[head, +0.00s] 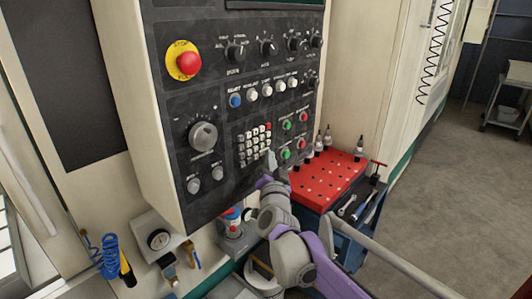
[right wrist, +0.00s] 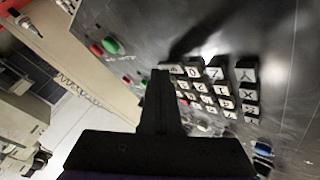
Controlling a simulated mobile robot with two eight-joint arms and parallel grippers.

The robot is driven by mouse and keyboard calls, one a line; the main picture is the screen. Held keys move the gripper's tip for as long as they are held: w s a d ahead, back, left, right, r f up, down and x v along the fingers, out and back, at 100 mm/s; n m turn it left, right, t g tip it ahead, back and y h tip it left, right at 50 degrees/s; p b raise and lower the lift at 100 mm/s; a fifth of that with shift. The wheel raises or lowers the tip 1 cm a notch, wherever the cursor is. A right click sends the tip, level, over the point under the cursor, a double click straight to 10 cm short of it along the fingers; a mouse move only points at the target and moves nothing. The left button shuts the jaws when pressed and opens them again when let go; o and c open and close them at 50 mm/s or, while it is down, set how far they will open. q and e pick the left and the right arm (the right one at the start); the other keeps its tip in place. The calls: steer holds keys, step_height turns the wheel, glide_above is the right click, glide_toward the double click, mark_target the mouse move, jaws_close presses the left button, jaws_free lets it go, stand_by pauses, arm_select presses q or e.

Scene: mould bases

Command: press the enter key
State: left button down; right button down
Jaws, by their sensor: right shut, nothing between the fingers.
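The keypad (head: 254,141) is a block of small white keys with a red one at its upper right, on the dark control panel. The labels are too small in the head view to tell which is the enter key. My right gripper (head: 270,158) is shut and empty, its tip at the keypad's lower right corner. In the right wrist view the shut fingers (right wrist: 160,78) overlap the edge of the keypad (right wrist: 222,89) and hide some keys. I cannot tell whether the tip touches a key. My left gripper is not in view.
Green and red buttons (head: 303,117) sit right of the keypad, with knobs above. A red emergency stop (head: 188,63) is at upper left. A red tool board (head: 325,185) with tool holders stands right of my arm.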

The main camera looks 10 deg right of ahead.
steer(key=shift+s+d, duration=0.5)
steer(key=shift+s, duration=0.15)
steer(key=s+d, duration=0.1)
steer(key=s, duration=0.1)
steer(key=s+d+p, duration=0.1)
steer(key=s+d, duration=0.1)
stand_by(0.4)
